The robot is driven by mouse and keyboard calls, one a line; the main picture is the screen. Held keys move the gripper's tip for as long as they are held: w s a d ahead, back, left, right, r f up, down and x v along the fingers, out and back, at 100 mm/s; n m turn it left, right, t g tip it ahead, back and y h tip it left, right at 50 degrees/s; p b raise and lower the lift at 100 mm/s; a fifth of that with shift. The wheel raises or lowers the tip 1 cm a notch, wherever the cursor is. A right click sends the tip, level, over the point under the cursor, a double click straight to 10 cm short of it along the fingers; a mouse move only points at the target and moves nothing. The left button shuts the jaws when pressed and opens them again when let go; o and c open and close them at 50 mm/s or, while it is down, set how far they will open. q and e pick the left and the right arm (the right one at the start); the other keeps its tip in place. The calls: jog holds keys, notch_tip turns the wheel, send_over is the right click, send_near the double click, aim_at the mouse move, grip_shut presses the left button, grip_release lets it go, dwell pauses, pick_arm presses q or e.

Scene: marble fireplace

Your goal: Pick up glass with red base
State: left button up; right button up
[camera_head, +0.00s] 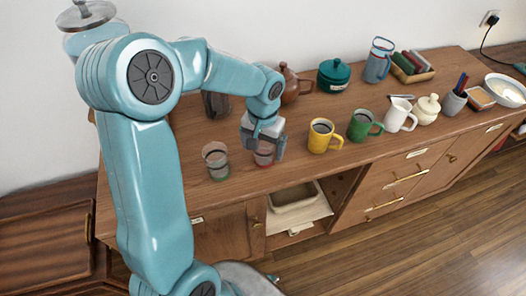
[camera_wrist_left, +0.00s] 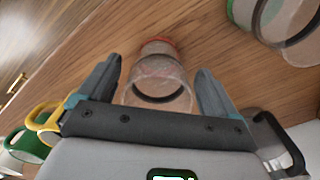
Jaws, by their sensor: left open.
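The glass with the red base (camera_head: 264,153) stands upright on the wooden sideboard in the head view, partly hidden by my left gripper (camera_head: 263,148). In the left wrist view the same glass (camera_wrist_left: 158,80) lies between the two open fingers of my left gripper (camera_wrist_left: 160,90), its red base at the far end. A gap shows between the glass and each finger. A second clear glass, with a green base (camera_head: 217,161), stands to the left of my gripper. My right gripper is not in view.
A yellow mug (camera_head: 321,137), a green mug (camera_head: 361,126) and a white pitcher (camera_head: 399,115) stand to the right. A brown teapot (camera_head: 292,84) and a teal pot (camera_head: 334,75) stand behind. The sideboard's front edge is close to the glasses.

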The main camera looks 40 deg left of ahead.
pick_arm(q)
jog(key=shift+w+f, duration=0.2)
jog(key=shift+f, duration=0.6)
jog(key=shift+w+f, duration=0.2)
jog(key=shift+f, duration=0.05)
jog(key=shift+s+r, duration=0.15)
jog(key=shift+s, duration=0.15)
jog(key=c, duration=0.3)
jog(key=shift+w, duration=0.2)
jog(key=c, duration=0.9)
notch_tip(320, 180, up, 20)
jog(key=shift+d+r+p, duration=0.1)
jog(key=shift+p, duration=0.75)
